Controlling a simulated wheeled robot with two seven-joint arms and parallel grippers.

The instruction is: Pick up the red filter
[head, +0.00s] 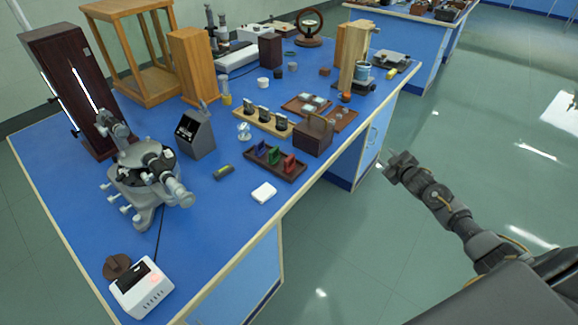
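The red filter (289,163) stands upright in a dark wooden tray (277,175) near the front edge of the blue bench. A green filter (274,156) and a blue filter (260,148) stand beside it in the same tray, to its left. My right gripper (390,163) is out over the floor, to the right of the bench and well apart from the red filter. It holds nothing that I can see, and its fingers are too small to tell open from shut. My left gripper is not in view.
A brown wooden box (313,135) stands close behind the tray on the right. A white block (263,192) lies in front of it. A holder with round lenses (263,122) is behind. A grey spectrometer (148,180) stands at left. The floor right of the bench is clear.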

